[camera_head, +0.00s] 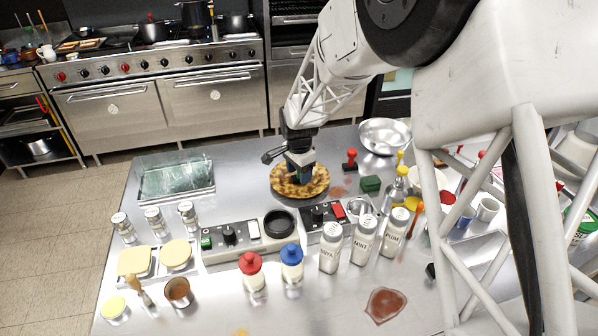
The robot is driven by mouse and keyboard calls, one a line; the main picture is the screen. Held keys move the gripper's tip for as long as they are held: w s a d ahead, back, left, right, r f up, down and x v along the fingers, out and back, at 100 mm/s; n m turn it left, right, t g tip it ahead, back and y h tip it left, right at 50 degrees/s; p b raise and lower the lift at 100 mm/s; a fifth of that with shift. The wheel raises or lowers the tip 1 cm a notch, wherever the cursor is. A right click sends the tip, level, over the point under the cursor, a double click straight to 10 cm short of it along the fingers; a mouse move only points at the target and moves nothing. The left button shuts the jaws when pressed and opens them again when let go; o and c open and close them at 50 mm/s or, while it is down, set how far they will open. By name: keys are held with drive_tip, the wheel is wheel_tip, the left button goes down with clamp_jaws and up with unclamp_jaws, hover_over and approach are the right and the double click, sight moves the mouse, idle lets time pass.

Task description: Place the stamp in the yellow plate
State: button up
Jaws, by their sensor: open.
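My gripper (300,174) is open and points down over a golden-brown round pie (318,188) on a dark round base in the middle of the counter. Its fingertips are small and dark, and whether they touch the pie cannot be told. A red thing with an upright handle, which looks like the stamp (350,160), stands on the counter to the right of my gripper, apart from it. A small yellow dish-like thing, possibly the yellow plate (411,202), lies further right, partly hidden behind a white shaker.
A metal bowl (385,135) stands at the back right, near a green block (371,184). White labelled shakers (365,240) and red- and blue-capped jars (291,265) stand in front. A glass tray (176,178) lies at left. My arm hides part of the right side.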

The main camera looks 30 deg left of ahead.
wheel_tip(320, 180, up, 12)
drive_tip(key=shift+s+r, duration=0.1)
drive_tip(key=shift+r, duration=0.05)
idle(0.7)
idle(0.9)
drive_tip(key=shift+d+r, duration=0.25)
drive_tip(key=shift+d, duration=0.2)
drive_tip(key=s+d+r+n, duration=0.15)
drive_tip(key=d+r, duration=0.25)
drive_tip(key=d, duration=0.7)
drive_tip(key=s+d+r+t, duration=0.15)
drive_tip(key=d+r, duration=0.25)
drive_tip(key=d, duration=0.7)
drive_tip(key=s+d+r, duration=0.2)
drive_tip(key=d+r, duration=0.2)
drive_tip(key=d, duration=0.7)
drive_tip(key=s+d+f+n, duration=0.2)
drive_tip(key=s+d+n, duration=0.1)
drive_tip(key=s+d, duration=2.1)
drive_tip(key=shift+s+f+t, duration=0.2)
drive_tip(key=shift+s+t, duration=0.1)
drive_tip(key=shift+t, duration=0.15)
